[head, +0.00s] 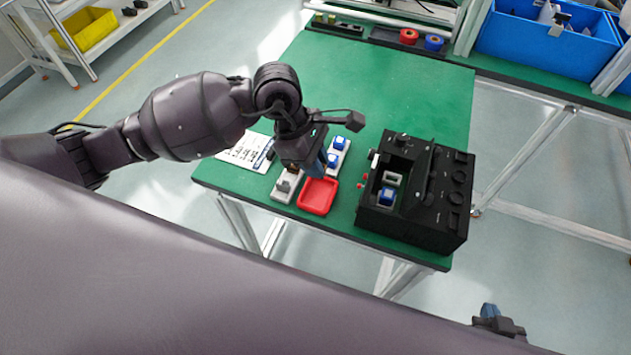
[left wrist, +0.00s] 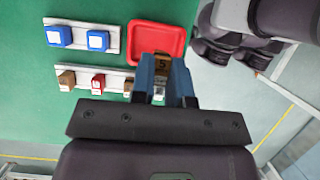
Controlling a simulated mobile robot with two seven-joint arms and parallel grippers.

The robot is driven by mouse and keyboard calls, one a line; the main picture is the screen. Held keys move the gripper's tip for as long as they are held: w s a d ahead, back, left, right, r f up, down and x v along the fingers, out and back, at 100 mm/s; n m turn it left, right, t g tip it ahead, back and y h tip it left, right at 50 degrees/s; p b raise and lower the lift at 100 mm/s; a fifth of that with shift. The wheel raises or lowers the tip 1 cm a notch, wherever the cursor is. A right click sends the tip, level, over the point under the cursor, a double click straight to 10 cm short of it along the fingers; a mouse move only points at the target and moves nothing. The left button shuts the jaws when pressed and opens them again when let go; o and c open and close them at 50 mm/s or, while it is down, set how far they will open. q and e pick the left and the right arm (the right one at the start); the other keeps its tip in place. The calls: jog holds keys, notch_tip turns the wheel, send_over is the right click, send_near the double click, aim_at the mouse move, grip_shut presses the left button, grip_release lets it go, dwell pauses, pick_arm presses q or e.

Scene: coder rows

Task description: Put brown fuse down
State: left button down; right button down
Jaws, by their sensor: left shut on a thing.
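My left gripper (head: 312,166) is shut on a brown fuse marked 5, which shows between the blue fingers in the left wrist view (left wrist: 161,63). In that view the fuse overlaps the near edge of the red tray (left wrist: 157,38). I cannot tell if it touches the tray or hangs above it. The red tray (head: 318,197) shows no other thing in it. Beside it, a white rack (left wrist: 110,76) holds a red fuse (left wrist: 98,82) and brown ones (left wrist: 67,79). My right gripper (head: 497,325) is at the lower right, away from the table; its jaws are unclear.
A second white rack (left wrist: 72,51) holds two blue fuses (left wrist: 98,40). A black device (head: 425,215) with an open bay stands right of the tray. A printed sheet (head: 245,152) lies on the left. The far part of the green table (head: 400,85) is clear.

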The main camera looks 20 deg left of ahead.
pick_arm(q)
jog(key=shift+f, duration=3.65)
jog(key=shift+f, duration=0.2)
jog(key=c, duration=1.1)
grip_release()
jog(key=shift+r, duration=0.15)
jog(key=v, duration=1.2)
